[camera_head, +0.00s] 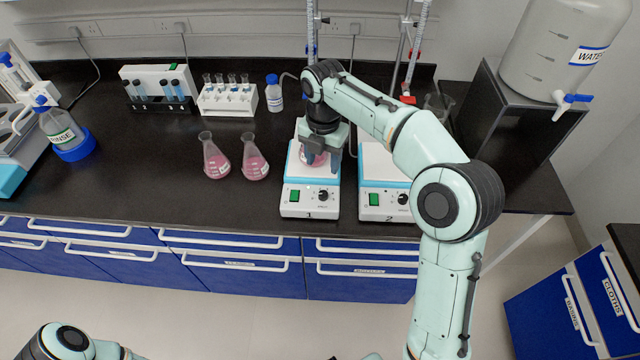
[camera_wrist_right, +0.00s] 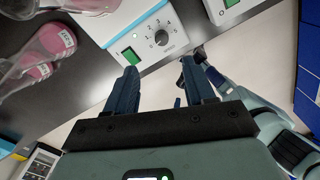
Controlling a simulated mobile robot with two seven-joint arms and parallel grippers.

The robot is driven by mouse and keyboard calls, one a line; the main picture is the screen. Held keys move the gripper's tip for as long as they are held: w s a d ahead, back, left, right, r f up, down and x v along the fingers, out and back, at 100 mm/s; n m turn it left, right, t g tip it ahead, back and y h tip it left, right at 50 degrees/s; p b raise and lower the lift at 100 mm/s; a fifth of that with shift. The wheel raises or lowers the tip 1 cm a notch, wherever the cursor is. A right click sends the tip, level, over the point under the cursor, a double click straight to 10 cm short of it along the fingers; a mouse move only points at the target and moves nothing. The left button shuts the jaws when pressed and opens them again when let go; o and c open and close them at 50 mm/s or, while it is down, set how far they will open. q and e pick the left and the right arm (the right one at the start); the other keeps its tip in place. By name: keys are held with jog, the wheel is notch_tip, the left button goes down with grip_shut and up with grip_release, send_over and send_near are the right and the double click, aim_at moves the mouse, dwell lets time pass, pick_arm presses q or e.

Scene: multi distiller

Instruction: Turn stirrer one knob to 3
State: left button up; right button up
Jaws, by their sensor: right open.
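Stirrer one (camera_head: 295,212) is a white and light-blue box labelled 1 on the black bench. Its black knob (camera_head: 323,196) is at the right of the front panel, beside a green switch (camera_head: 294,195). A flask of pink liquid on its plate is partly hidden by my right gripper (camera_head: 323,160), which hangs over the stirrer. In the right wrist view the knob (camera_wrist_right: 161,37) has a ring of marks around it; the setting is too small to read. The right gripper (camera_wrist_right: 160,85) is open and empty there, its fingers apart and not touching the knob. My left gripper is out of view.
Stirrer two (camera_head: 375,212) stands close to the right. Two flasks of pink liquid (camera_head: 215,162) (camera_head: 254,160) stand left of stirrer one. A water tank (camera_head: 555,50) is at the right. The bench front left of stirrer one is clear.

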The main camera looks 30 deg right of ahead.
aim_at(323, 193)
jog(key=f, duration=0.3)
jog(key=f+b, duration=0.1)
jog(key=f, duration=0.6)
jog(key=shift+s+f+b, duration=0.15)
jog(key=shift+s+b, duration=0.1)
jog(key=shift+b, duration=0.1)
jog(key=shift+f, duration=0.8)
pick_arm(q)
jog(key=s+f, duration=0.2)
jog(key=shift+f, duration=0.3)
pick_arm(e)
grip_shut()
